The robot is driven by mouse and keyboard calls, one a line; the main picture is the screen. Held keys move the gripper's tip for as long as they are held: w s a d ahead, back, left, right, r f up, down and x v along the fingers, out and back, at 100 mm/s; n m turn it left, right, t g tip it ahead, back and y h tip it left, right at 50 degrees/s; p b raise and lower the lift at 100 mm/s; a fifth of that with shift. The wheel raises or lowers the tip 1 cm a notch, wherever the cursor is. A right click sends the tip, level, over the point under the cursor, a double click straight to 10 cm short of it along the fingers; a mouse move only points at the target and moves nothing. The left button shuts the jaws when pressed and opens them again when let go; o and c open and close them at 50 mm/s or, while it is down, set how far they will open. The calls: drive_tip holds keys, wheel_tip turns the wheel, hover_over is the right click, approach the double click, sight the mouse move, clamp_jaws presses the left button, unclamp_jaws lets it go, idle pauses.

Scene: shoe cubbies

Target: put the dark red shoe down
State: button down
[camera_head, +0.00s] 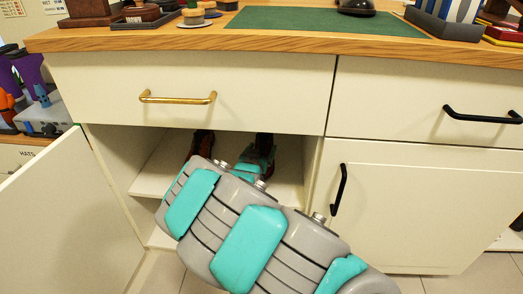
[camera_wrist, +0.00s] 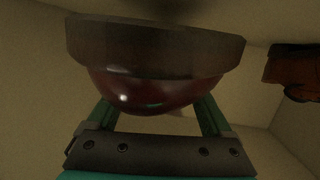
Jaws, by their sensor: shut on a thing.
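The dark red shoe (camera_wrist: 150,88) is between the two fingers of my gripper (camera_wrist: 157,112) in the wrist view, its shiny rounded end facing the camera and its brown sole edge at the top of the picture. In the head view my gripper (camera_head: 257,160) reaches into the open lower cabinet, and only a dark bit of the held shoe (camera_head: 265,140) shows above it. My gripper is shut on the shoe. My arm hides much of the opening. I cannot tell whether the sole touches the shelf.
A brown shoe (camera_head: 202,143) stands left of my gripper inside the cabinet; it also shows at the right in the wrist view (camera_wrist: 293,68). The pale shelf (camera_head: 152,183) is bare at its left. The cabinet door (camera_head: 65,215) hangs open at left. A drawer (camera_head: 240,85) is shut above.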

drive_tip(key=shift+f, duration=0.35)
drive_tip(key=shift+f, duration=0.1)
unclamp_jaws()
drive_tip(key=shift+f, duration=0.1)
drive_tip(key=shift+r, duration=0.35)
drive_tip(key=shift+s+a+r, duration=0.1)
drive_tip(key=shift+s+r, duration=0.1)
drive_tip(key=shift+r, duration=0.1)
drive_tip(key=v, duration=1.1)
drive_tip(key=shift+s+p, duration=0.3)
drive_tip(key=shift+p, duration=0.1)
drive_tip(key=shift+r, duration=0.15)
